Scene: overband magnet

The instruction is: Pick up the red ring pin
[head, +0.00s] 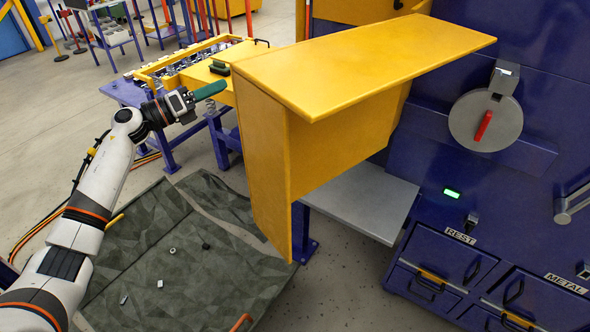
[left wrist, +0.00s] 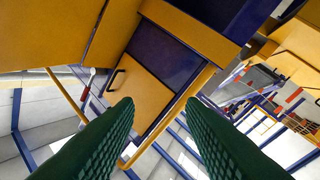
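I cannot make out a red ring pin for certain in either view. A red bar (head: 483,125) sits on a round grey disc on the blue machine at the right. A small red-tipped piece (left wrist: 92,72) shows beside a yellow rail in the left wrist view, too small to identify. My left gripper (head: 212,90) is left of the yellow chute, above the blue-legged table. Its green fingers (left wrist: 160,130) stand apart with nothing between them in the left wrist view. My right gripper is in neither view.
A big yellow chute (head: 370,55) stands in the middle, with a grey shelf (head: 365,200) below it. A dark mat (head: 190,270) with several small pieces lies on the floor. Blue drawers (head: 440,265) are at lower right. A yellow-framed tray (head: 190,55) sits behind my gripper.

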